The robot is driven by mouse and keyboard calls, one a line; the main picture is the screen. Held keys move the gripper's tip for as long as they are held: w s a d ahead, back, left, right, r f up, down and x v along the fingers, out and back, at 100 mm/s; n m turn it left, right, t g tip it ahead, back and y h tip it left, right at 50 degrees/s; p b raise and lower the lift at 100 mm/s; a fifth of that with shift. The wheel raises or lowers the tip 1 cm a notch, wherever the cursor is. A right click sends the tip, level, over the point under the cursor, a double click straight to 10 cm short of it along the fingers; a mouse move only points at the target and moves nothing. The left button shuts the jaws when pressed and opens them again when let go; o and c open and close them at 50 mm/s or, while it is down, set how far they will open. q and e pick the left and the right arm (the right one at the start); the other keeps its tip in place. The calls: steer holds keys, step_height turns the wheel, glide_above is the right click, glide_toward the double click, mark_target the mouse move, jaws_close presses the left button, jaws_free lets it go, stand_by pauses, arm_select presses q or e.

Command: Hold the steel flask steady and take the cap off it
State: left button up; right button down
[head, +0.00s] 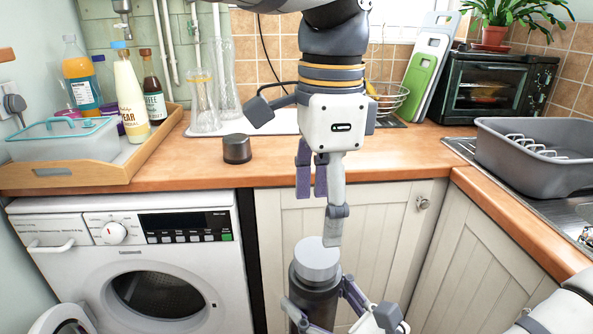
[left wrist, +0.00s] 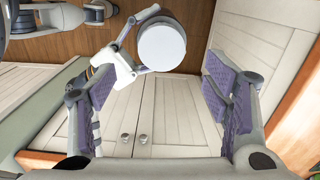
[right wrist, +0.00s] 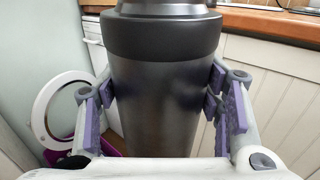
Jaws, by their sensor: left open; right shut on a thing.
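The flask (head: 314,303) is a dark grey cylinder held upright in front of the cabinet doors, with a black collar (right wrist: 160,38) in the right wrist view. Its round, pale grey top (head: 317,262) shows as a white disc in the left wrist view (left wrist: 162,46); I cannot tell cap from neck there. My right gripper (right wrist: 163,100) is shut on the flask's body, one finger on each side. My left gripper (head: 319,215) points down above the flask. It is open and empty, its pads (left wrist: 155,100) wide apart.
A short dark cylinder (head: 237,149) stands on the wooden counter (head: 200,165). A wooden tray (head: 80,180) with bottles is at left, glass vases (head: 205,100) behind. A grey dish rack (head: 530,150) is at right. The washing machine (head: 140,255) is lower left.

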mark_target(317, 251)
arm_select(q)
steer(key=shift+w+f+m, duration=0.1)
steer(key=shift+m, duration=0.4)
step_height(317, 251, down, 7)
steer(key=shift+f, duration=0.2)
steer(key=c, duration=1.3)
steer(key=n, duration=0.6)
steer(key=shift+a, duration=0.1)
steer(key=shift+r, duration=0.2)
steer(key=shift+r, duration=0.95)
steer(key=shift+r, duration=0.15)
